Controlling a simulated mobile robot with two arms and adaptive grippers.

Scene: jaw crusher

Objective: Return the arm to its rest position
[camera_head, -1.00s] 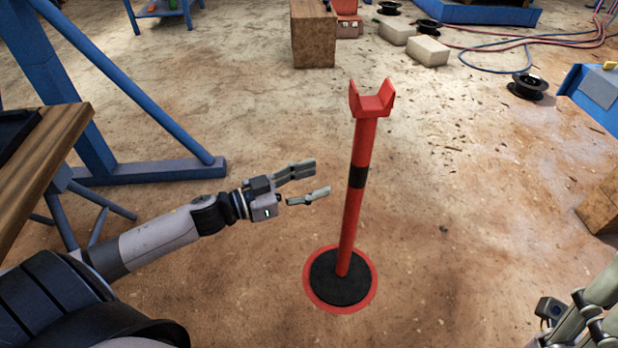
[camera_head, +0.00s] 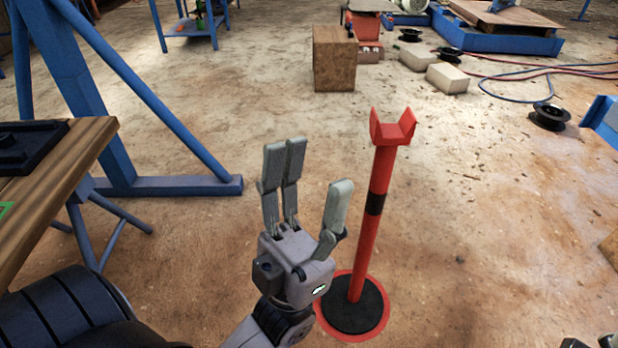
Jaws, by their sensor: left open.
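My left gripper (camera_head: 306,185) is in the lower middle of the head view, fingers pointing up and away from me. Its fingers are spread open with nothing between them. A red stand (camera_head: 381,185) with a forked top and a black band rises just to the right of the gripper. Its round black base (camera_head: 352,308) lies on a red ring on the floor, and the gripper hides part of the ring's left edge. My right arm shows only as a small piece at the bottom right edge, and its gripper cannot be made out.
A wooden table (camera_head: 62,165) with a black plate stands at the left, beside a blue frame (camera_head: 170,184). A wooden block (camera_head: 334,62), pale blocks (camera_head: 447,78), a black spool (camera_head: 549,116) and hoses lie farther back. The floor right of the stand is mostly clear.

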